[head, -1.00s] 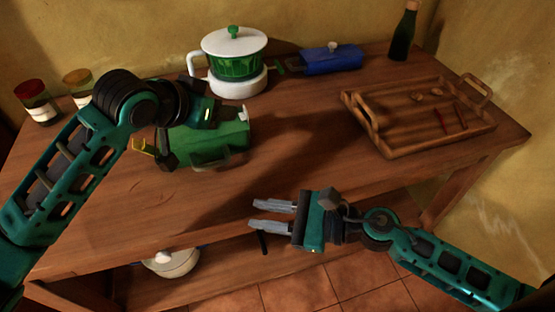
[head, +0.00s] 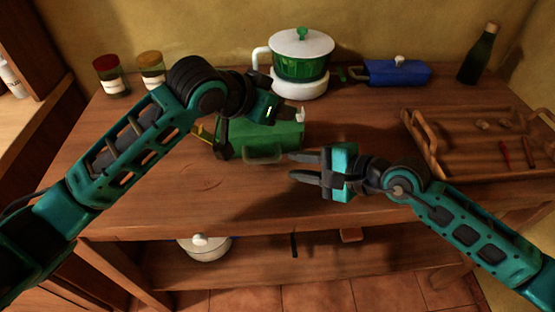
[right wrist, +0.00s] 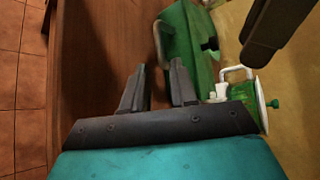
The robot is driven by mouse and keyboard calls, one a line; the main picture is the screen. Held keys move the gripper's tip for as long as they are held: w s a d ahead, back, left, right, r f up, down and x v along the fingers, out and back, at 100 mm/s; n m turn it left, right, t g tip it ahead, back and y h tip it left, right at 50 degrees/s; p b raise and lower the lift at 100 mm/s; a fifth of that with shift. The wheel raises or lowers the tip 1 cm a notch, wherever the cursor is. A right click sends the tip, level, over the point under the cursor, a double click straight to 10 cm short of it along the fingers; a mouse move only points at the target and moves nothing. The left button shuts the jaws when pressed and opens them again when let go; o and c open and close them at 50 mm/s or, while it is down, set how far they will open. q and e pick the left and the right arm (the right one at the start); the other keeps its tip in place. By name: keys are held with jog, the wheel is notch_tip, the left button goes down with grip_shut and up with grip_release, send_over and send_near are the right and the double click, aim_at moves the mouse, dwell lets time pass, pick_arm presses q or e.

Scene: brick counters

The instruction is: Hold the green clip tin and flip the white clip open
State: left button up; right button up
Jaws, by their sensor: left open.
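The green clip tin (head: 285,139) lies on the wooden counter, with a handle on its front side. The white clip (head: 300,115) stands up at its right end. My left gripper (head: 264,108) is over the tin's top; its fingers are mostly hidden, and I cannot tell whether they touch the tin. My right gripper (head: 306,167) is open and empty, just in front of the tin's right end, pointing left. In the right wrist view its fingers (right wrist: 157,86) are apart, with the tin (right wrist: 187,45) beyond them.
A green and white pot (head: 300,65) stands behind the tin. A blue tin (head: 398,72), a bottle (head: 478,57) and a wooden tray (head: 440,176) are to the right. Two jars (head: 111,76) stand at the back left. The front left counter is clear.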

aim_at(271, 161)
jog(key=x, duration=0.7)
jog(key=shift+w+a+f, duration=0.1)
jog(key=shift+w, duration=0.05)
grip_shut()
pick_arm(q)
jog(key=shift+w+r, duration=0.1)
jog(key=shift+w, duration=0.1)
jog(key=shift+c, duration=1.4)
jog(key=w+d+y, duration=0.1)
jog(key=w, duration=0.1)
jog(key=w+d+r+n+g+y, duration=0.1)
jog(key=w, duration=0.1)
jog(key=w+d+r+n+g+y, duration=0.1)
jog(key=shift+w+d+y, duration=0.1)
jog(key=shift+w+y, duration=0.2)
jog(key=shift+w, duration=0.1)
grip_shut()
jog(key=shift+n+g+y, duration=0.5)
jog(key=shift+g+y, duration=0.2)
jog(key=shift+y, duration=0.1)
jog(key=shift+d+f, duration=0.2)
jog(key=shift+f, duration=0.95)
jog(key=shift+d+f, duration=0.15)
jog(key=shift+f, duration=1.05)
jog(key=shift+d+f, duration=0.2)
jog(key=shift+f, duration=0.95)
